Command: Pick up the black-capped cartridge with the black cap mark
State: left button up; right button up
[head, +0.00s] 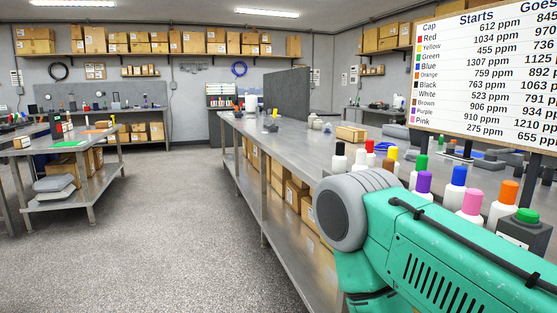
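A white cartridge with a black cap (340,160) stands upright on the long steel bench (300,150), at the far left of a group of capped cartridges. Its lower part is partly hidden by my green and grey arm link. No mark on its cap can be made out at this size. Neither of my grippers is in view.
Nearby stand cartridges with red (369,146), yellow (393,154), green (421,162), purple (424,183), blue (459,177), pink (472,202) and orange (508,194) caps. A printed board (490,75) rises behind them. The floor (160,230) left of the bench is clear.

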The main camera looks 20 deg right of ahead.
aim_at(339, 161)
jog(key=i+z, duration=0.25)
jog(key=i, duration=0.15)
jog(key=i+j+z, duration=0.55)
jog(key=i, duration=0.25)
jog(key=l, duration=0.1)
